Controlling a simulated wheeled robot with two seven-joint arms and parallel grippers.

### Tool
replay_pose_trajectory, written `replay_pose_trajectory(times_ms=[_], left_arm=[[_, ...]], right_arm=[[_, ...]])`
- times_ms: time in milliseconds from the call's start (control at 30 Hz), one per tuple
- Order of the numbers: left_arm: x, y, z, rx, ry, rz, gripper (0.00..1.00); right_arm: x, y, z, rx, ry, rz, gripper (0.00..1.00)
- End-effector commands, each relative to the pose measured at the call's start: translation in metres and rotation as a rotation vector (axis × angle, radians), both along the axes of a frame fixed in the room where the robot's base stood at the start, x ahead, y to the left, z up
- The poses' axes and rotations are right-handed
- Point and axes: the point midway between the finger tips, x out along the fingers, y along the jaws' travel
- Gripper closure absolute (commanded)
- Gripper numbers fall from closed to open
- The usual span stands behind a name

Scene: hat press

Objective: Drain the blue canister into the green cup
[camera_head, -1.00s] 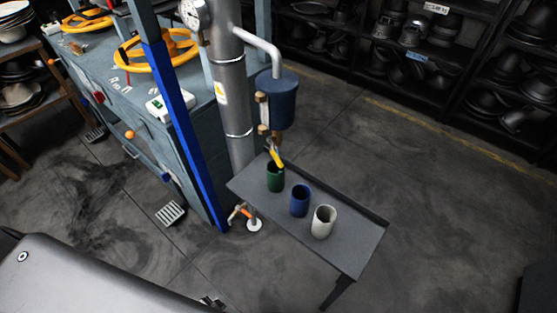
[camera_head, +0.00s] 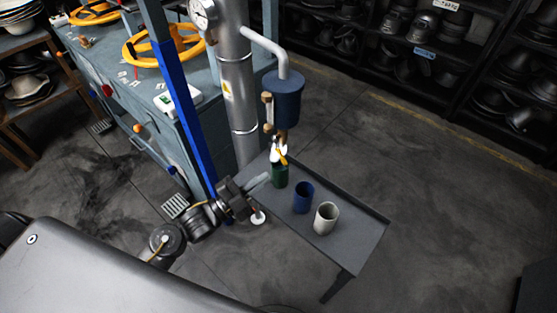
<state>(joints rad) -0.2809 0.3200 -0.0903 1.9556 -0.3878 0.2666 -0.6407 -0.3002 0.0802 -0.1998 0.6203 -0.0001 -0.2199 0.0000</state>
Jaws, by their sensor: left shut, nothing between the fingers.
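The blue canister (camera_head: 286,100) hangs on a grey pipe above a small grey table. Below it is a tap with a yellow lever (camera_head: 282,157); small white patches show around the lever, and I cannot tell what they are. The green cup (camera_head: 280,178) stands upright on the table under the tap, its rim partly covered by the tap parts. My right gripper is not in view.
A blue cup (camera_head: 303,197) and a white cup (camera_head: 326,217) stand in a row beside the green one on the grey table (camera_head: 358,225). A blue post (camera_head: 184,105) and a metal column (camera_head: 238,95) rise at the left. The table's right end is bare.

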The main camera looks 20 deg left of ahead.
Motion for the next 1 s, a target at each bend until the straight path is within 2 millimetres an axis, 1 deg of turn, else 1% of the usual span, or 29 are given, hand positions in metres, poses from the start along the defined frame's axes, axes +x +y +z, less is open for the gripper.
replay_pose_trajectory(times_ms=[33,100,467,533,700,800,1000], left_arm=[[0.006,-0.004,0.005,-0.003,-0.002,0.001,1.00],[0.015,-0.011,0.008,-0.004,-0.002,0.000,1.00],[0.073,-0.054,0.023,-0.003,0.000,0.001,1.00],[0.076,-0.046,0.012,0.003,0.006,0.001,1.00],[0.081,-0.031,0.000,-0.001,0.003,0.001,1.00],[0.082,-0.027,-0.004,0.000,0.003,0.000,1.00],[0.083,-0.025,-0.006,-0.001,0.002,0.000,1.00]], right_arm=[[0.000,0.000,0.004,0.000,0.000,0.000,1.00],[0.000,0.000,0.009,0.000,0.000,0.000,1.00],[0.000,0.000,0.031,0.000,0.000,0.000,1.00],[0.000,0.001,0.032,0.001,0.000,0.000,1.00],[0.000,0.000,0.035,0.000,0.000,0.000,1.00],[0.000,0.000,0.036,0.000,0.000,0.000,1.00],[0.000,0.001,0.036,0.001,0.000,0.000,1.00]])
